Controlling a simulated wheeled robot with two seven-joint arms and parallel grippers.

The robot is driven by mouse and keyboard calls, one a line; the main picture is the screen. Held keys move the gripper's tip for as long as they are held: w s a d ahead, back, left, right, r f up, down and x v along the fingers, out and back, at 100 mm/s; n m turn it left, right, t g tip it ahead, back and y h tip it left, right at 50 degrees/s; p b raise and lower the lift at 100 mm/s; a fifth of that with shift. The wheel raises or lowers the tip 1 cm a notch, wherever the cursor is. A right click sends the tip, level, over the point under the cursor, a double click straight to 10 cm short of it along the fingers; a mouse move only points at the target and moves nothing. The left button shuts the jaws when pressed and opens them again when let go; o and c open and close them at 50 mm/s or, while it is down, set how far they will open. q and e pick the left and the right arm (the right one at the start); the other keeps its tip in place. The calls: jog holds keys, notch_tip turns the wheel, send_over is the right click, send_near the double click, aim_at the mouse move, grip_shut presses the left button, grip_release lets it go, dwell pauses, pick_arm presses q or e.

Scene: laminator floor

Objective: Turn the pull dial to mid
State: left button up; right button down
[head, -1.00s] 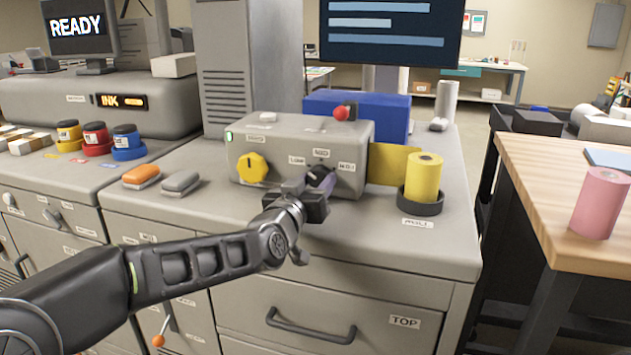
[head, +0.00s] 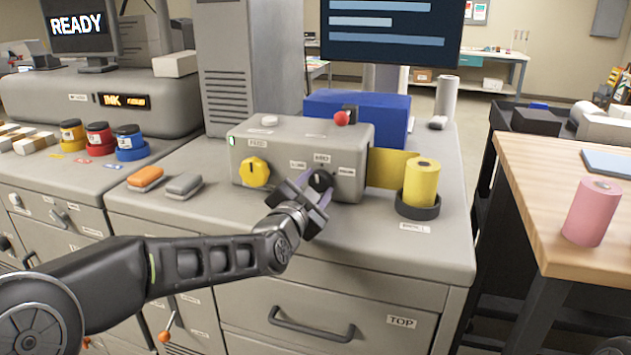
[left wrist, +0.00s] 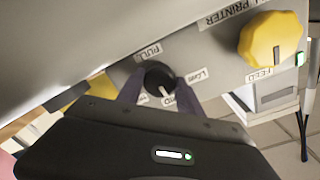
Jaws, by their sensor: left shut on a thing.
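The pull dial (head: 321,179) is a small black knob on the front of the grey printer box (head: 290,150). In the left wrist view the dial (left wrist: 158,76) shows a white pointer line aimed at or close to the MID label (left wrist: 172,101). The LOW label (left wrist: 198,76) and PULL label (left wrist: 148,52) also show around it. My left gripper (head: 318,188) is shut on the dial, one finger on each side, as the left wrist view also shows (left wrist: 160,88). My right gripper is not in view.
A yellow feed dial (head: 254,171) sits left on the same box. A yellow roll (head: 422,182) stands in a black holder at its right. Orange (head: 146,177) and grey (head: 183,185) blocks lie on the counter at the left. A pink roll stands on the wooden table (head: 530,165).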

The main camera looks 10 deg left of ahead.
pick_arm(q)
jog(key=shift+m, duration=0.5)
jog(key=o, duration=1.4)
jog(key=s, duration=0.8)
jog(key=shift+a+r+b, duration=0.15)
jog(key=shift+a+b, duration=0.15)
jog(key=shift+a, duration=0.05)
jog(key=shift+w, duration=0.1)
